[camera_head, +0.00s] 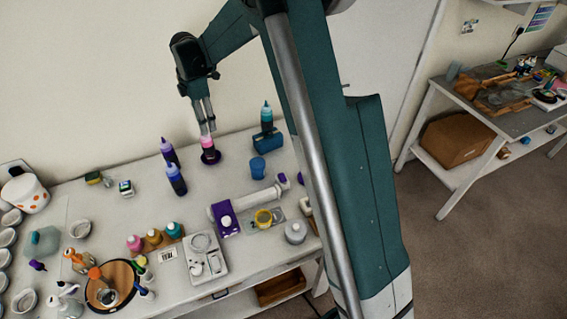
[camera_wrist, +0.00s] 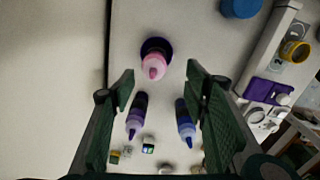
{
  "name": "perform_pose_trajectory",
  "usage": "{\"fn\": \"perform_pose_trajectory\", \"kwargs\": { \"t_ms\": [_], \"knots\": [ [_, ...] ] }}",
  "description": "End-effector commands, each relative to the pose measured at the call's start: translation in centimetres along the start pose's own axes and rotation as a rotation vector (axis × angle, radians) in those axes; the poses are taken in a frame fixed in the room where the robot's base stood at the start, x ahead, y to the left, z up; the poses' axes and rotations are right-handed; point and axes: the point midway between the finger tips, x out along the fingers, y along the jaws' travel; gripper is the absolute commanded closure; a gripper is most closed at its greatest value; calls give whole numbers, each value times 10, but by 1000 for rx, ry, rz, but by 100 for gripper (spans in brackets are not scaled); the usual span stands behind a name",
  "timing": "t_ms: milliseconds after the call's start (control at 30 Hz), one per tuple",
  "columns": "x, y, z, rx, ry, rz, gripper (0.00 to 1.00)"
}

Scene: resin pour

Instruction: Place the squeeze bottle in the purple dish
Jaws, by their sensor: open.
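A squeeze bottle with pink contents (camera_head: 207,143) stands upright in the dark purple dish (camera_head: 212,159) near the back of the white table. In the wrist view the pink bottle (camera_wrist: 153,66) points its nozzle toward the camera, and the dish's dark rim (camera_wrist: 156,41) shows around its base. My gripper (camera_head: 208,129) is just above the bottle's top. In the wrist view my gripper's fingers (camera_wrist: 160,75) are spread wide, one on each side of the bottle's nozzle, with clear gaps and nothing held.
A purple bottle (camera_head: 169,152) and a blue-purple bottle (camera_head: 176,179) stand close by on the left. A teal bottle (camera_head: 266,114) and a blue cup (camera_head: 258,168) are to the right. Several small bottles, cups and trays crowd the front of the table.

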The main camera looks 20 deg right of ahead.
Motion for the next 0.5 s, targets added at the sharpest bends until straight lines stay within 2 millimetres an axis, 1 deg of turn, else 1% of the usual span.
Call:
{"fn": "perform_pose_trajectory", "kwargs": {
  "t_ms": [267, 500],
  "knots": [
    [-44, -36, 12, 152, 2, 52, 54],
    [-81, -72, 22, 298, 9, 102, 54]
  ]
}}
